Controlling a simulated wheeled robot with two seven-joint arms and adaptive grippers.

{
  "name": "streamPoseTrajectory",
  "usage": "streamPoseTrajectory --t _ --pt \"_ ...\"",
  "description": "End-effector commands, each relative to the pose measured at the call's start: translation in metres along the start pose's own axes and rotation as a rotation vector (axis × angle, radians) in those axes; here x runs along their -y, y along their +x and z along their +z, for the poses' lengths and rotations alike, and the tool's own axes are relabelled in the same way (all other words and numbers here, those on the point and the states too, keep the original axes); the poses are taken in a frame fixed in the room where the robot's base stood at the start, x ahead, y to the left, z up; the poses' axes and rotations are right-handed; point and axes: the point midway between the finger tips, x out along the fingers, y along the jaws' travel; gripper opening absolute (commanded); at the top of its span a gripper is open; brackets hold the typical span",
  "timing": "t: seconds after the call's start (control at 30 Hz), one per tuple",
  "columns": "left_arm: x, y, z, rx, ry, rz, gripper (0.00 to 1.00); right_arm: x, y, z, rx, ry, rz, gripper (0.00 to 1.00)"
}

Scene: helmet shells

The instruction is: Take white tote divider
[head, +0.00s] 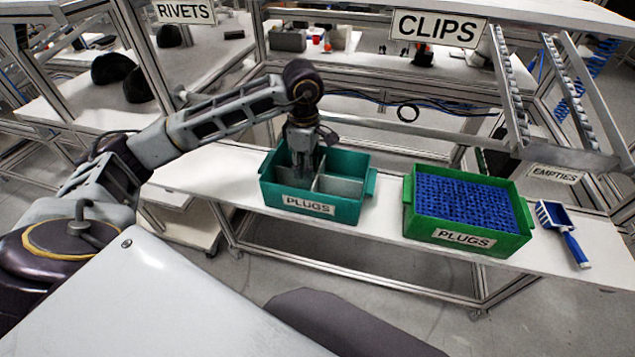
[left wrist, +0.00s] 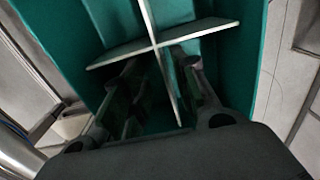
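A teal tote (head: 345,207) labelled PLUGS stands on the white bench. Inside it is a white cross-shaped divider (head: 318,183), which splits it into compartments. My left gripper (head: 304,168) points down into the tote, over its left part. In the left wrist view, the divider (left wrist: 149,20) shows as two crossing thin panels. The fingers of my left gripper (left wrist: 163,85) are apart, one on each side of one panel, with gaps visible beside it. The fingertips are dim and partly hidden by the crossing panel. My right gripper is not in view.
A green tote (head: 467,249) full of blue plugs, also labelled PLUGS, stands to the right. A blue scoop (head: 562,228) lies beyond it near the bench's right end. A CLIPS sign (head: 437,28) and sloped rails (head: 511,90) rise behind. Bare bench (head: 388,212) lies between the totes.

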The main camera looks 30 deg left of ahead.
Motion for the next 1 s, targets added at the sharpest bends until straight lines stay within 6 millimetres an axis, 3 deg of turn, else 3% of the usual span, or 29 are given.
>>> streamPoseTrajectory --t 0.53,1.0 --pt "0.005 0.044 -0.002 -0.001 0.0 -0.002 0.29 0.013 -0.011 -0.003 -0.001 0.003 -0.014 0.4" --pt "0.005 0.048 -0.001 0.0 0.0 0.0 0.29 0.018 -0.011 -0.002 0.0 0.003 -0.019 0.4"
